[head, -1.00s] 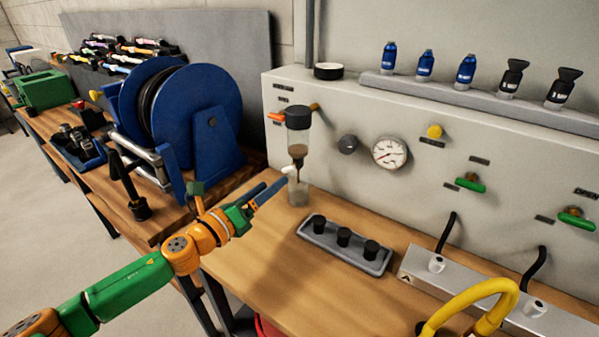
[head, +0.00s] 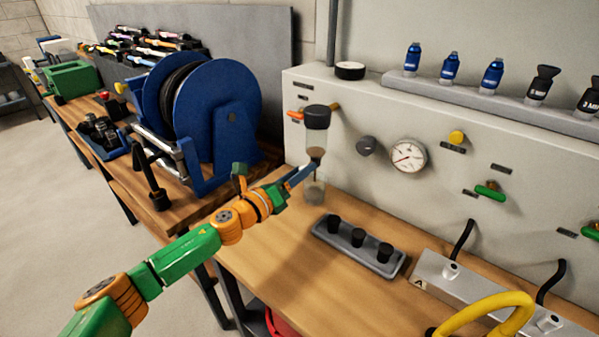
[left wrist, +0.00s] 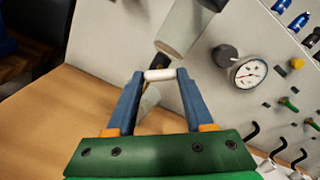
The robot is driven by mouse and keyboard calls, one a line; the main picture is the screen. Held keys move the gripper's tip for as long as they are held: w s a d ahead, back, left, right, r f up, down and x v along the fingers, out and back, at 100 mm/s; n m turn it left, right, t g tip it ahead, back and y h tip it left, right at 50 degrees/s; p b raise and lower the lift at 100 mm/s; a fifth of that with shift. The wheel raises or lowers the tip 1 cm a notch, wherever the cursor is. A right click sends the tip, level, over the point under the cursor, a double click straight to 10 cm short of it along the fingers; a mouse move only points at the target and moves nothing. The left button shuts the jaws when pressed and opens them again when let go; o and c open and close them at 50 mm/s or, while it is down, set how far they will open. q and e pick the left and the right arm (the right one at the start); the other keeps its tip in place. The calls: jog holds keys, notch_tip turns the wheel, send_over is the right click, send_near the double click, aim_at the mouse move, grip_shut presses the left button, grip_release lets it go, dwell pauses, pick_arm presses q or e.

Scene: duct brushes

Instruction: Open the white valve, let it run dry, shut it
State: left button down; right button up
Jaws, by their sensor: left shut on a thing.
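A clear bowl with a black cap (head: 316,118) is mounted on the grey panel, with dark contents low in it. A clear cup (head: 315,191) stands on the wooden bench below its outlet. The white valve (left wrist: 160,75) shows in the left wrist view as a short white bar between my blue fingertips. My left gripper (head: 308,170) is shut on it, just under the bowl; the gripper also shows in the left wrist view (left wrist: 159,77). In the head view my fingers mostly hide the valve. Whether liquid is flowing cannot be told. My right gripper is not in view.
A grey tray with black knobs (head: 358,248) lies on the bench right of the cup. A pressure gauge (head: 408,156) and a dark knob (head: 366,145) are on the panel. A blue hose reel (head: 226,120) stands at the left.

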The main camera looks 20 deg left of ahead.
pick_arm(q)
jog(key=n+p, duration=0.3)
jog(key=n, duration=0.6)
jog(key=shift+n, duration=0.7)
dwell(0.5)
jog(key=shift+c, duration=1.4)
grip_release()
